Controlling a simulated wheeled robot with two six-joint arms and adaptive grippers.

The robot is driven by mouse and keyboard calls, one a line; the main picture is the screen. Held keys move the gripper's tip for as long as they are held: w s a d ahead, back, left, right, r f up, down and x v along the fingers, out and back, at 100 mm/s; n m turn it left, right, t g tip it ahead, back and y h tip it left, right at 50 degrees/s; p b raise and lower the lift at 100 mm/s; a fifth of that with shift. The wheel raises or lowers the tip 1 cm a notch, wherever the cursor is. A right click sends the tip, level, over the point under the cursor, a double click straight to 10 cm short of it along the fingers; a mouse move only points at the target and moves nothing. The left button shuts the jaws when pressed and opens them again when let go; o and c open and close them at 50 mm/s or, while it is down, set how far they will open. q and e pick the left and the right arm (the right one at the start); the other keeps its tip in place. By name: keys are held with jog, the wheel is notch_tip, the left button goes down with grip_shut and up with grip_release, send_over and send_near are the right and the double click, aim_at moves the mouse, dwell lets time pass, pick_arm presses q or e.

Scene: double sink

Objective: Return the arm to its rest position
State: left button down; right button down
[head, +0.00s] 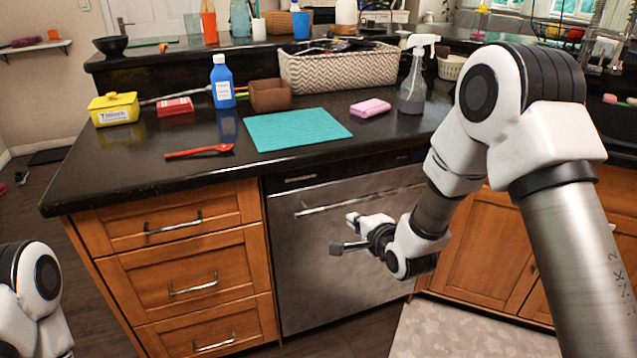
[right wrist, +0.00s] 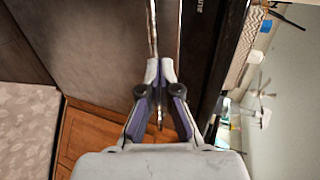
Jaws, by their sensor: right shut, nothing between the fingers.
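My right arm comes in from the right in the head view and bends down in front of the counter. Its gripper (head: 346,233) is in front of the steel dishwasher (head: 300,275), below the dishwasher's long bar handle (head: 360,199). In the right wrist view the gripper (right wrist: 160,70) is shut and empty, with its fingertips close together. The dishwasher handle (right wrist: 153,25) runs just beyond the fingertips there; I cannot tell whether they touch it. My left gripper is out of view; only part of my left arm shows at the lower left.
Wooden drawers (head: 170,225) stand left of the dishwasher, and a wooden cabinet (head: 490,245) stands right. On the black counter (head: 110,170) are a red spoon (head: 199,151), a teal mat (head: 297,130), a pink sponge (head: 370,107) and a spray bottle (head: 413,80). A patterned rug (head: 450,335) lies below.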

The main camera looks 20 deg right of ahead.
jog(key=s+a+f+n+g+p, duration=0.1)
jog(key=s+f+n+g+p, duration=0.1)
jog(key=s+f+g+p, duration=0.95)
jog(key=s+f+n+g, duration=0.1)
jog(key=s+f+n, duration=0.1)
jog(key=s+n, duration=0.5)
jog(key=s+f+n+g+h, duration=0.1)
jog(key=s+f+n, duration=0.2)
jog(key=s, duration=1.6)
jog(key=n, duration=0.4)
jog(key=shift+f+n, duration=0.3)
